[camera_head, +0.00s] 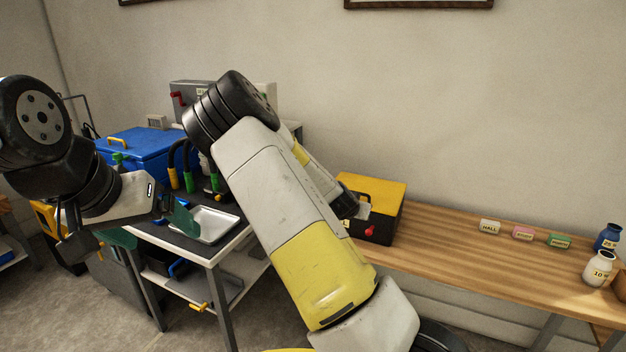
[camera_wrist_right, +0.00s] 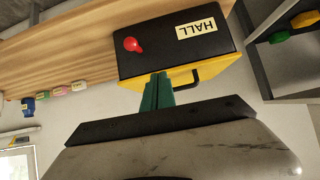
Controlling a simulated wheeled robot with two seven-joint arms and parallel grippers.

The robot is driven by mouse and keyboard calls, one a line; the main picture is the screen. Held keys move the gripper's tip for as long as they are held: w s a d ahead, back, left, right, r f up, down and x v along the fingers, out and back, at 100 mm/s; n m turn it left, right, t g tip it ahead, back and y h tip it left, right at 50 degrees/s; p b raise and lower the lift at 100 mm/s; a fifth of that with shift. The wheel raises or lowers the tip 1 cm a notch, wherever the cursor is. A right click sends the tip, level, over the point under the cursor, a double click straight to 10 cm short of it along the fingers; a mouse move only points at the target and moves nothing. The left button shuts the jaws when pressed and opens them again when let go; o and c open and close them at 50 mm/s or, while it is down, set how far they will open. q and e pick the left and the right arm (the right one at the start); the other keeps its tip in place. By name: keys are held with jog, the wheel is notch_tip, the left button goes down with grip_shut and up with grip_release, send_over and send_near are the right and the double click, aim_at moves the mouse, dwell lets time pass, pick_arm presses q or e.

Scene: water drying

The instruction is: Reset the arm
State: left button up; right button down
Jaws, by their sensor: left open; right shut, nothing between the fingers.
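My left gripper (camera_head: 152,227) hangs at the left in the head view, its green fingers spread and empty, in front of the metal tray on the dark-topped table. My right arm rises large across the middle of the head view and bends back down toward the black and yellow box (camera_head: 381,205). In the right wrist view my right gripper (camera_wrist_right: 158,92) has its green fingers together with nothing between them. They point at the box (camera_wrist_right: 180,45), which bears a HALL label and a red knob. Whether they touch it I cannot tell.
A wooden bench (camera_head: 450,245) carries small labelled blocks (camera_head: 523,233), a white jar (camera_head: 598,268) and a blue jar (camera_head: 608,237). A silver tray (camera_head: 214,224) and blue case (camera_head: 140,150) stand at the left. The bench is clear between box and blocks.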

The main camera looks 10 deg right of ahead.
jog(key=s+a+r+g+y, duration=0.3)
jog(key=s+a+r+y, duration=0.3)
jog(key=s+a, duration=0.4)
jog(key=s+a+r+n+y, duration=0.1)
jog(key=s+a+r+n, duration=0.2)
jog(key=s+r, duration=0.5)
jog(key=s+a+r+n+y, duration=0.1)
jog(key=s+a+r+n, duration=0.3)
jog(key=s+r, duration=0.5)
jog(key=s+n, duration=0.1)
jog(key=s, duration=0.4)
jog(key=shift+s+t+y, duration=0.3)
jog(key=shift+s, duration=0.1)
jog(key=shift+w, duration=0.1)
